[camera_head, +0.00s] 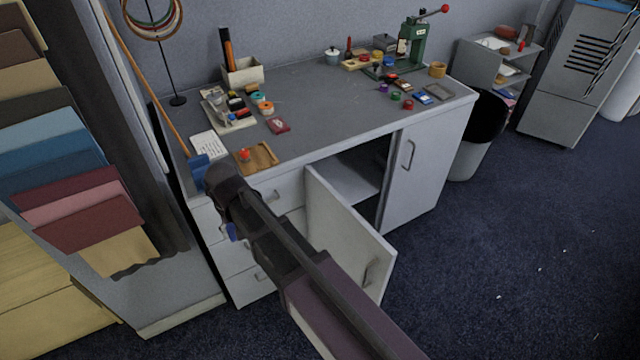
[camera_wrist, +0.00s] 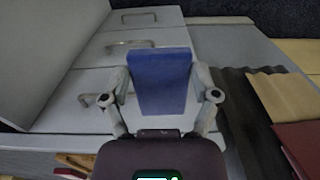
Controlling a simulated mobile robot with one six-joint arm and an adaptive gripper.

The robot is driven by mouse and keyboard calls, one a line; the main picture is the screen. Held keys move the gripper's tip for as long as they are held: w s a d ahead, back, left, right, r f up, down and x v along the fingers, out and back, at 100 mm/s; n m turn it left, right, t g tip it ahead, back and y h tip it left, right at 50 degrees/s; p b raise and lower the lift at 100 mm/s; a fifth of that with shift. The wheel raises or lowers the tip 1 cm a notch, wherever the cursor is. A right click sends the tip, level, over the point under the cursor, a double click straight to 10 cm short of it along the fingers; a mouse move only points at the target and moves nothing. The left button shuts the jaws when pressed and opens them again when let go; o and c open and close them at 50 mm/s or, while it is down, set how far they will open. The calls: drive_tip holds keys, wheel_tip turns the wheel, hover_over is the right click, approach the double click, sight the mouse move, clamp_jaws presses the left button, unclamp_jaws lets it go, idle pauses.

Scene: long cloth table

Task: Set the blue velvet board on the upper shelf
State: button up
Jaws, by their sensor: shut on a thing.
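The blue velvet board (camera_wrist: 160,82) stands between the two fingers of my gripper (camera_wrist: 163,98) in the wrist view, gripped at its sides. The cabinet under the worktop has an open door (camera_head: 352,235). Inside it a pale shelf (camera_head: 345,178) shows, with a dark space below; the deeper interior is hidden.
The open door juts out to the right of my arm. Drawers with handles (camera_wrist: 130,45) are close to the board. The worktop (camera_head: 330,110) holds small tools and jars. Hanging cloth samples (camera_head: 70,170) are at the left. Carpet (camera_head: 500,240) at the right is mostly clear.

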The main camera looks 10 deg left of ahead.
wheel_tip(320, 180, down, 31)
drive_tip(key=b, duration=2.9)
drive_tip(key=shift+b, duration=0.4)
